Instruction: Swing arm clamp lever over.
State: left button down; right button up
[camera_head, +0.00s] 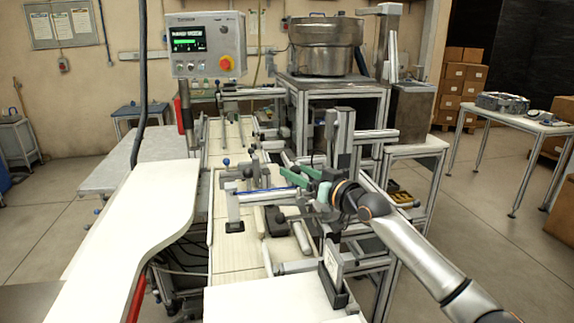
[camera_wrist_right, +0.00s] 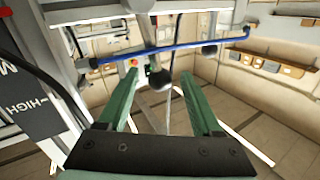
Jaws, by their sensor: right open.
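My right gripper (camera_head: 304,179) has green fingers and is open beside the grey uprights at the middle of the machine. In the right wrist view its two fingers (camera_wrist_right: 159,78) stand apart with nothing held between them. A dark rounded knob (camera_wrist_right: 157,73) shows beyond the fingertips, in line with the gap. A blue rod or tube (camera_wrist_right: 170,50) runs across above it. In the head view a grey arm with a blue strip (camera_head: 262,191) lies just left of the gripper. I cannot tell for certain which part is the clamp lever. My left gripper is not in view.
A control panel (camera_head: 206,44) with a red button stands at the back left. A steel bowl (camera_head: 326,45) sits on the frame behind. A white curved worktop (camera_head: 140,215) fills the left front. Metal uprights and brackets crowd the gripper; open floor lies right.

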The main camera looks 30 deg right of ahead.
jog(key=shift+x, duration=2.3)
jog(key=shift+c, duration=0.3)
grip_shut()
